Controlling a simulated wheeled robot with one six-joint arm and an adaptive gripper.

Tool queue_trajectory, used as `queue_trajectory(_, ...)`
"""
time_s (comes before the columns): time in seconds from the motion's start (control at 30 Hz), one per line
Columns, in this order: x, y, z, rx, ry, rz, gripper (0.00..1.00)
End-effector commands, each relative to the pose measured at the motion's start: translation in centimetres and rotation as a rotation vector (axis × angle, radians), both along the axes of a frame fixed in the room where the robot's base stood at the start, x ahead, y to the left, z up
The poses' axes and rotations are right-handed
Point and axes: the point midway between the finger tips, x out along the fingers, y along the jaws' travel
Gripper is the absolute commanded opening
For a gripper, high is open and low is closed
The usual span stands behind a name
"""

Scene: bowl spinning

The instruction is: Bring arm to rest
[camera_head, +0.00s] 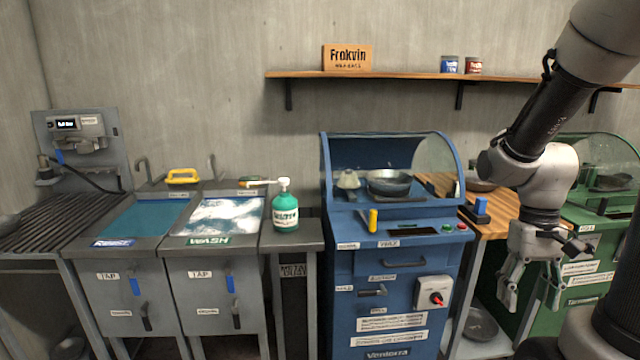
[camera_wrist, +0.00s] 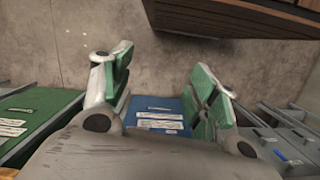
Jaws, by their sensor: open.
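My gripper (camera_head: 532,287) hangs with its fingers pointing down at the right of the head view, in front of the wooden table (camera_head: 507,228) and the green machine (camera_head: 592,262). Its fingers are apart and nothing is between them. In the wrist view my gripper (camera_wrist: 160,92) also shows both green-padded fingers spread, with part of a blue surface (camera_wrist: 160,113) and white labels beyond them. My arm reaches down from the upper right of the head view and bends at the elbow.
The blue machine (camera_head: 385,262) holds a metal bowl (camera_head: 390,183) under its clear hood. Two sinks, marked RINSE (camera_head: 145,217) and WASH (camera_head: 226,215), stand left, beside a green bottle (camera_head: 285,208). A shelf (camera_head: 400,75) runs along the wall. Another bowl (camera_head: 480,325) lies low, below the table.

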Motion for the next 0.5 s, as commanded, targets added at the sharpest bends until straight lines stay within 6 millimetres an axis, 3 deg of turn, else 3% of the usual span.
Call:
queue_trajectory(0.03, -0.7, 0.7, 2.1, -0.004, -0.045, 0.005, 0.59)
queue_trajectory(0.2, -2.5, 2.8, 7.2, -0.007, -0.224, 0.045, 0.59)
queue_trajectory(0.5, -3.5, 4.6, 13.4, -0.022, -0.538, 0.124, 0.59)
